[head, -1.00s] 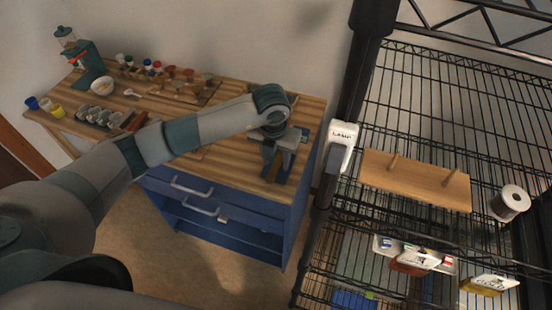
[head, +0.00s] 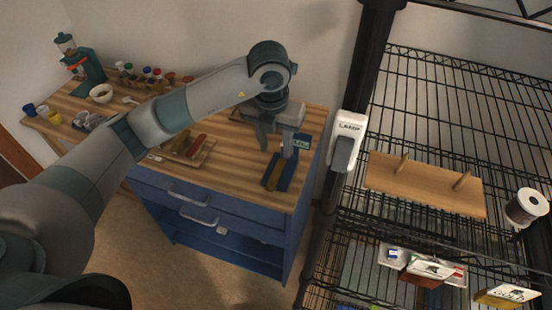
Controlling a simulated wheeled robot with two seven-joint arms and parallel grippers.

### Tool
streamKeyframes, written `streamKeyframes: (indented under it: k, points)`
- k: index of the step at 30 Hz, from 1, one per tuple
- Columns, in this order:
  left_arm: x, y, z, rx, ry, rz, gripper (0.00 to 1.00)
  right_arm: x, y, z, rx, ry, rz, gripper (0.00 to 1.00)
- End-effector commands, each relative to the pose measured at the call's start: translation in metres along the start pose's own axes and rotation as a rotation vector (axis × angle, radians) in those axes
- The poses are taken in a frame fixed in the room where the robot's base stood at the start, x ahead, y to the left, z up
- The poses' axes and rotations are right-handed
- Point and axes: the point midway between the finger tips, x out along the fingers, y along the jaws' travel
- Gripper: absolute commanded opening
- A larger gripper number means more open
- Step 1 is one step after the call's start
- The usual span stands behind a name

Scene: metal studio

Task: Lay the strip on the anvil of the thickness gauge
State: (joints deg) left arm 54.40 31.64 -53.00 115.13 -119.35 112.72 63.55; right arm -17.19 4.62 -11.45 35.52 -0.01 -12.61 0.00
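My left gripper (head: 276,145) hangs over the right end of the wooden worktop. Its two fingers point down and stand apart, with nothing seen between them. Just below and in front of it lies a dark blue piece (head: 287,180) with a narrow yellow-brown strip (head: 274,173) along its left side. I cannot tell whether the strip rests on it or beside it. Behind the right finger a small device with a greenish face (head: 301,141) shows in part; it may be the thickness gauge. Its anvil cannot be made out. My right gripper is not in view.
Jars, cups, a bowl (head: 101,93) and a teal machine (head: 88,66) stand farther left. A black wire rack (head: 436,130) rises close on the right. Bare worktop (head: 236,165) lies between.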

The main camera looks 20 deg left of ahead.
Motion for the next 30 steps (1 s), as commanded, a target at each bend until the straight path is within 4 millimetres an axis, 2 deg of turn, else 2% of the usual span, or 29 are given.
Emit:
streamKeyframes:
  k: [3, 8, 30]
  points:
    - [-0.012, 0.000, 0.001, 0.000, -0.002, -0.001, 0.38, 0.006, 0.000, 0.000, 0.000, 0.000, 0.000, 0.44]
    - [-0.020, 0.000, 0.000, -0.001, -0.001, -0.001, 0.38, 0.008, 0.000, 0.001, 0.000, 0.000, 0.000, 0.44]
    - [-0.021, 0.000, 0.000, -0.001, 0.000, -0.001, 0.38, 0.007, -0.001, 0.000, 0.000, 0.001, -0.001, 0.44]
